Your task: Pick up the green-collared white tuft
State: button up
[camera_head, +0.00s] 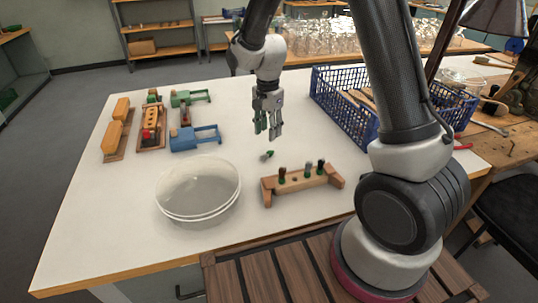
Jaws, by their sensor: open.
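The gripper and the tuft do not touch. The wooden stand (330,180) holds several upright tufts with dark and pale tops; some show green collars low down.
A round clear dish (198,190) stands left of the stand. Blue and green clamp-like tools (197,138) and wooden blocks with yellow pieces (118,130) sit at the left. A blue basket (340,108) stands at the right, partly behind my arm. The table's middle is mostly clear.

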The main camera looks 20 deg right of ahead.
aim_at(270, 152)
jog(key=f, duration=0.8)
jog(key=shift+d+f, duration=0.25)
jog(key=c, duration=0.8)
